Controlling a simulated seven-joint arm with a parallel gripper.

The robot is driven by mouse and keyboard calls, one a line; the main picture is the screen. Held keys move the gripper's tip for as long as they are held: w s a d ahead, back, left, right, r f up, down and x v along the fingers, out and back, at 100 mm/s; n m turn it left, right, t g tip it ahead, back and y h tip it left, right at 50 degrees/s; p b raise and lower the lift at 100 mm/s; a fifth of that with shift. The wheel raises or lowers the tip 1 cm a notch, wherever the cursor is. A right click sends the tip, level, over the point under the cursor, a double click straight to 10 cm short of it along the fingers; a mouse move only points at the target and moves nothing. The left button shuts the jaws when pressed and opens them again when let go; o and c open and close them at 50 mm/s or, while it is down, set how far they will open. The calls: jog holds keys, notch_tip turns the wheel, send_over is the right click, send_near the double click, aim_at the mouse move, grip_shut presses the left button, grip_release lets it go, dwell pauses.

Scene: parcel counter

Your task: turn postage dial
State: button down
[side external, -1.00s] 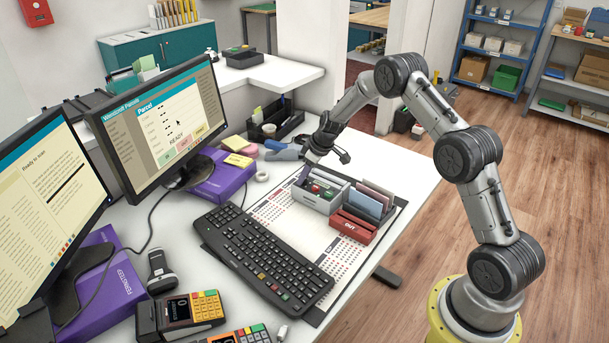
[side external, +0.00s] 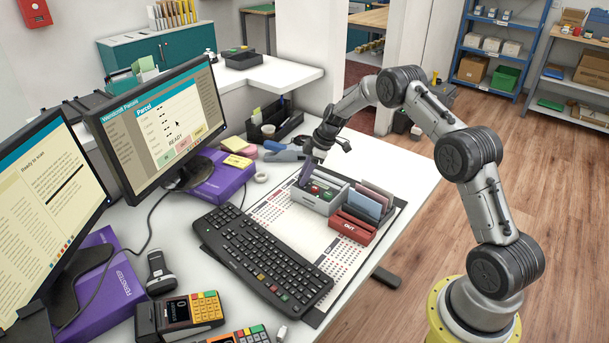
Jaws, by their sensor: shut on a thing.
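My gripper (side external: 307,161) is at the far left corner of a grey box (side external: 318,203) on the counter. It is shut on a small purple-grey flat piece (side external: 305,174) that stands tilted at the box's back left edge. The fingertips are small and partly hidden, so the exact contact is unclear. The grey box holds small red and green items. I cannot make out a postage dial clearly in this view.
A red tray marked OUT (side external: 351,226) with upright envelopes stands right of the grey box. A black keyboard (side external: 262,256) lies in front on the printed mat (side external: 274,213). A purple box (side external: 226,180), tape roll (side external: 261,177) and black organiser (side external: 277,122) are nearby.

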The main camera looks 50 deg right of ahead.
aim_at(321, 184)
jog(key=c, duration=0.5)
grip_release()
jog(key=shift+c, duration=0.2)
jog(key=shift+r, duration=0.1)
jog(key=v, duration=1.3)
jog(key=shift+r, duration=0.3)
